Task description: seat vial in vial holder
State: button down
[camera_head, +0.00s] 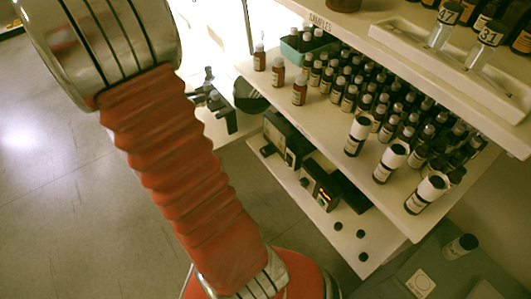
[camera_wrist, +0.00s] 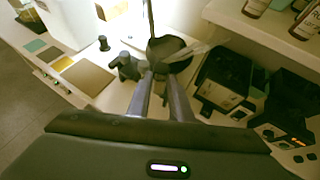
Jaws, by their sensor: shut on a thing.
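My gripper (camera_wrist: 160,72) shows in the wrist view, its two grey fingers close together and pointing at the white bench. What is held between the fingertips is too small and dark to make out. A dark round dish-like thing (camera_wrist: 170,50) lies just beyond the tips; I cannot tell whether they touch it. A small black fixture (camera_wrist: 126,67) stands left of the fingers and also shows in the head view (camera_head: 215,100); I cannot tell if it is the vial holder.
Black devices (camera_head: 290,138) (camera_wrist: 222,88) stand on the lower shelf, right of the fingers. Flat coloured pads (camera_wrist: 83,78) lie on the bench at left. The floor at left is clear.

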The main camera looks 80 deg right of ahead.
jog(key=s+d+f+m+g+y, duration=0.1)
jog(key=s+m+g+y, duration=0.1)
jog(key=s, duration=0.8)
jog(key=s+d+m+g+y, duration=0.2)
jog(key=s+m+g, duration=0.2)
jog(key=s, duration=0.6)
jog(key=shift+d+f+m+g+y, duration=0.2)
jog(key=shift+f+m+g+y, duration=0.15)
jog(key=shift+m, duration=0.55)
jog(key=shift+f, duration=0.15)
notch_tip(320, 180, down, 14)
jog(key=shift+r, duration=0.15)
jog(key=shift+f, duration=2)
